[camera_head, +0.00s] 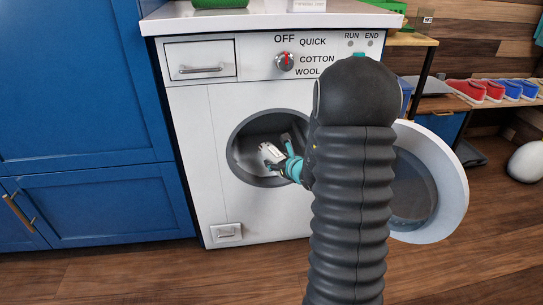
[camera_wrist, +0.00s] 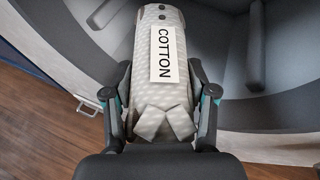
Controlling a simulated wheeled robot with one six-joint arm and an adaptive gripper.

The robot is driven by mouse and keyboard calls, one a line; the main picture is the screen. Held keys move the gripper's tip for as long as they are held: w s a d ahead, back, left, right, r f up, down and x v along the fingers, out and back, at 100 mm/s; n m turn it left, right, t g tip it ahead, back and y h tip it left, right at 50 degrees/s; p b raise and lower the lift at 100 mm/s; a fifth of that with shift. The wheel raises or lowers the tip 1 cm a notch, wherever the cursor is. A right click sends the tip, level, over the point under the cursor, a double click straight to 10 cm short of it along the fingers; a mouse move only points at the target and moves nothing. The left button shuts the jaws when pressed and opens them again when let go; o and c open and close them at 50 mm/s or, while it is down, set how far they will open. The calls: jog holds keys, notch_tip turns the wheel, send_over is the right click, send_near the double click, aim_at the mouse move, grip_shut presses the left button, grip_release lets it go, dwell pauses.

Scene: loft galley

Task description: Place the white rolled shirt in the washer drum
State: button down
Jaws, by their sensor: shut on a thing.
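The white rolled shirt (camera_wrist: 160,110) carries a label reading COTTON and lies lengthwise between the fingers in the wrist view. My gripper (camera_wrist: 162,105) is shut on it. In the head view the shirt (camera_head: 271,153) shows small and pale at the drum opening, held by my gripper (camera_head: 284,163). The washer drum (camera_head: 250,160) is a grey round hollow with its door open. It also fills the upper part of the wrist view (camera_wrist: 220,70), with the far end of the shirt reaching in over its rim. My arm hides the right part of the opening.
The open washer door (camera_head: 455,190) swings out to the right, behind my arm. The white washer (camera_head: 200,125) has a drawer (camera_head: 200,58) and a dial (camera_head: 285,61) above. Blue cabinets (camera_head: 75,90) stand left. Coloured shoes (camera_head: 490,90) sit on a bench at right. The wooden floor in front is clear.

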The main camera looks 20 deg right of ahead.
jog(key=w+d, duration=0.1)
jog(key=w, duration=0.2)
jog(key=w+d+f, duration=0.1)
jog(key=w, duration=0.3)
jog(key=w+d+f, duration=0.1)
jog(key=w, duration=0.3)
jog(key=shift+f+p, duration=0.1)
jog(key=shift+p, duration=0.3)
jog(key=shift+d+f, duration=0.1)
jog(key=shift+f, duration=2.2)
jog(key=shift+w+f, duration=0.15)
jog(key=shift+w, duration=0.05)
jog(key=shift+c, duration=1.5)
grip_release()
